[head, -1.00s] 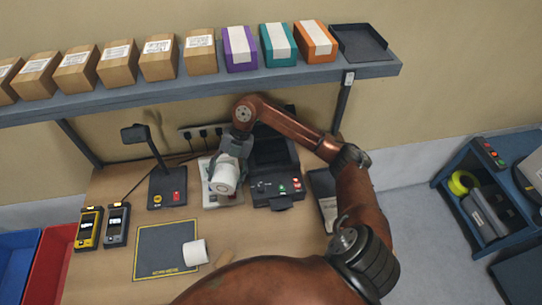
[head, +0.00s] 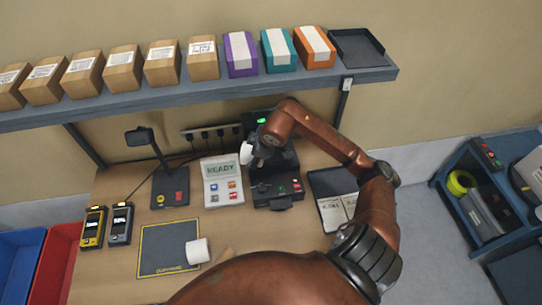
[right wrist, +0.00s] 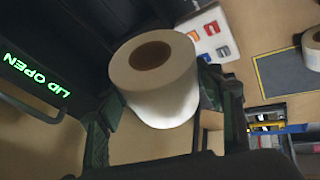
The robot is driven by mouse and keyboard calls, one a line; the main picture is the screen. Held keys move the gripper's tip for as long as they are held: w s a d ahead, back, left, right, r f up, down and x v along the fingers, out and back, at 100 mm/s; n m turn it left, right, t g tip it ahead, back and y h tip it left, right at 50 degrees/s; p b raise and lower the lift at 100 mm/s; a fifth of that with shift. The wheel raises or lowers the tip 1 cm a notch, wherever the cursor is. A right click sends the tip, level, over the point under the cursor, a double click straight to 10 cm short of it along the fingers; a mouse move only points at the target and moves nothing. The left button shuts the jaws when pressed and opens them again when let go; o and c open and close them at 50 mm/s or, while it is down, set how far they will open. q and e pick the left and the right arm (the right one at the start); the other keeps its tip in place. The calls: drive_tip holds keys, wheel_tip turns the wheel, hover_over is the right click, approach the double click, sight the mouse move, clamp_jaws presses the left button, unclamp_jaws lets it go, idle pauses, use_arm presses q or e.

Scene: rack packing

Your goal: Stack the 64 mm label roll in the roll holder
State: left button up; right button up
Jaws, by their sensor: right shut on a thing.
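A white label roll (right wrist: 168,105) with a brown core is held between the two fingers of my right gripper (right wrist: 160,100) in the right wrist view. In the head view my right gripper (head: 262,154) is over the open label printer (head: 277,183), and only a small part of the roll (head: 246,153) shows. The printer's roll holder is hidden behind my arm. A second white roll (head: 197,251) lies on the dark work mat (head: 162,246); it also shows at the right edge of the right wrist view (right wrist: 312,52). No size marking is readable. My left gripper is not in view.
A panel reading READY (head: 222,181) stands left of the printer. A scanner stand (head: 169,186), two handheld devices (head: 121,224) and an open booklet (head: 334,212) are on the table. The shelf (head: 210,92) with several boxes hangs above. The printer display reads LID OPEN (right wrist: 38,75).

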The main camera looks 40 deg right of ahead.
drive_tip(key=w+d+f+p, duration=0.1)
drive_tip(key=d+f, duration=0.2)
drive_tip(key=d, duration=0.1)
drive_tip(key=w+d+f+p, duration=0.1)
drive_tip(key=w+d+f, duration=0.1)
drive_tip(key=d+f, duration=0.1)
drive_tip(key=w+d+f+p, duration=0.1)
drive_tip(key=w+d+f, duration=0.1)
drive_tip(key=d, duration=0.3)
drive_tip(key=shift+w+d+f+p, duration=0.1)
drive_tip(key=shift+d+f+p, duration=0.1)
drive_tip(key=shift+f, duration=0.2)
drive_tip(key=shift+d+f+p, duration=0.1)
drive_tip(key=shift+f+p, duration=0.1)
drive_tip(key=shift+f, duration=0.2)
wheel_tip(320, 180, down, 3)
drive_tip(key=shift+r+p, duration=0.1)
drive_tip(key=shift+p, duration=0.7)
drive_tip(key=shift+d+f, duration=0.1)
drive_tip(key=shift+f, duration=0.15)
drive_tip(key=shift+f, duration=0.1)
drive_tip(key=shift+f, duration=0.25)
drive_tip(key=o, duration=1.4)
drive_tip(key=shift+o, duration=0.2)
